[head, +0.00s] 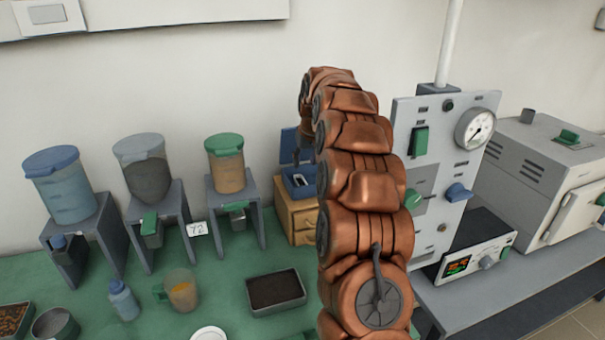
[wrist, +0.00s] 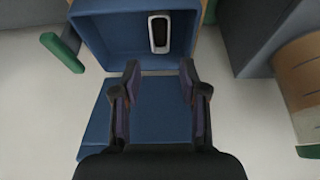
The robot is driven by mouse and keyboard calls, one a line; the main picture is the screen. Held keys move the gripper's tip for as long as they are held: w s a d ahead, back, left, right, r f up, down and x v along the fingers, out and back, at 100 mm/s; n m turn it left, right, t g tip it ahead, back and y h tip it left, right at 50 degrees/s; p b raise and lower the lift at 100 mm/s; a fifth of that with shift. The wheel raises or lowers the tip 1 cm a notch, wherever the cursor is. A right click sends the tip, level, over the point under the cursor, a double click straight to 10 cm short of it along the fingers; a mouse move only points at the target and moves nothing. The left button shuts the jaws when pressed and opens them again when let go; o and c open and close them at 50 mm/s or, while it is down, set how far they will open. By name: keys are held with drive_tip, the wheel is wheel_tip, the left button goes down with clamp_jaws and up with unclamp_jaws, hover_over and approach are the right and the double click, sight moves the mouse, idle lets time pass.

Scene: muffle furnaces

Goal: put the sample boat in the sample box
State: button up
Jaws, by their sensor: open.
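The sample box (head: 300,192) is blue and stands open on a small wooden cabinet, its lid (head: 289,146) raised behind it. In the wrist view the box (wrist: 105,40) fills the upper middle, with the flat blue lid (wrist: 150,125) below it. The sample boat (wrist: 159,33), white-rimmed with a dark inside, lies in the box near its right wall; it also shows small and pale in the head view (head: 299,181). My gripper (wrist: 160,70) is open and empty, its fingertips apart from the boat. In the head view my arm hides most of the gripper.
The wooden cabinet (head: 297,217) stands on a green bench (head: 215,263). Hoppers on grey stands, including a green-lidded one (head: 226,165), are to its left. A grey control panel (head: 428,170) and a furnace (head: 545,165) are to the right. A dark-filled tray (head: 275,289) lies in front.

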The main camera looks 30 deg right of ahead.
drive_tip(key=shift+v, duration=1.05)
drive_tip(key=s+a+n+g+y, duration=0.2)
drive_tip(key=s+a+g, duration=0.1)
drive_tip(key=s+a, duration=1.65)
drive_tip(key=s+a+f+g, duration=0.1)
drive_tip(key=s+a+f, duration=0.1)
drive_tip(key=s, duration=0.7)
drive_tip(key=s+a+f+g, duration=0.1)
drive_tip(key=s+a+f, duration=0.1)
drive_tip(key=s+a, duration=0.3)
drive_tip(key=s+a+f+g, duration=0.1)
drive_tip(key=s+a+f, duration=0.2)
drive_tip(key=s, duration=1.1)
drive_tip(key=shift+a+n+h, duration=0.3)
drive_tip(key=shift+n+h, duration=0.1)
drive_tip(key=shift+d+f, duration=0.1)
